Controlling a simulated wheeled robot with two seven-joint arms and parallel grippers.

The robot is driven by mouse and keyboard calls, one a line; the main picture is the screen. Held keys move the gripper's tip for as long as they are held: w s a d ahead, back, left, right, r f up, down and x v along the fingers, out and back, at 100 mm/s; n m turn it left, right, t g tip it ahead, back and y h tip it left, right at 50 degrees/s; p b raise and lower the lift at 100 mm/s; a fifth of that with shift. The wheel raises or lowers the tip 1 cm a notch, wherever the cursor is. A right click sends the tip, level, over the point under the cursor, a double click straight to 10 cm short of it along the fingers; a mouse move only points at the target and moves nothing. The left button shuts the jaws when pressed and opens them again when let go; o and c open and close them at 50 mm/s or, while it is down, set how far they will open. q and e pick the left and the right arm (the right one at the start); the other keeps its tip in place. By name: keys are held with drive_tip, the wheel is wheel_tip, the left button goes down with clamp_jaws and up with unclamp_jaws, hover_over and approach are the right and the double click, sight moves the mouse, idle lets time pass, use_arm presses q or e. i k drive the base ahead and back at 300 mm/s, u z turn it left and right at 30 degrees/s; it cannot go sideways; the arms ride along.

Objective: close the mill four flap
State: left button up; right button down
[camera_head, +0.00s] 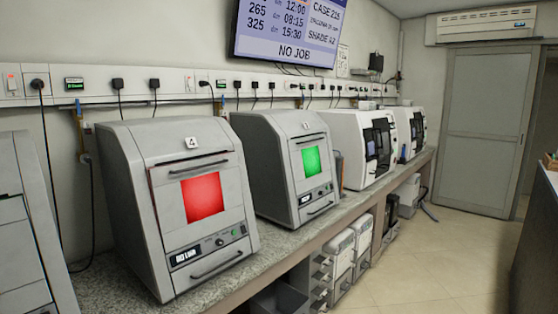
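Mill four (127,196) is a grey cabinet with a slanted front on the counter at the left middle. A small "4" label (191,142) is above its front flap (231,189). The flap has a red window (202,197) and a dark handle (200,167) along its top. It lies close to the mill's front, with a dark line along its left and top edges. I cannot tell whether it is fully shut or slightly ajar. Neither of my grippers is in view.
A similar mill with a green window (312,159) stands to the right, with white machines (353,144) beyond. Part of another grey machine (28,220) is at the left edge. The speckled counter (278,238) has drawers below. Tiled floor (445,255) is open at the right.

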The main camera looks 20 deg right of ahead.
sight(213, 202)
drive_tip(key=z, duration=0.45)
drive_tip(key=i, duration=0.85)
drive_tip(key=u, duration=0.45)
drive_tip(key=i, duration=0.95)
drive_tip(key=u, duration=0.9)
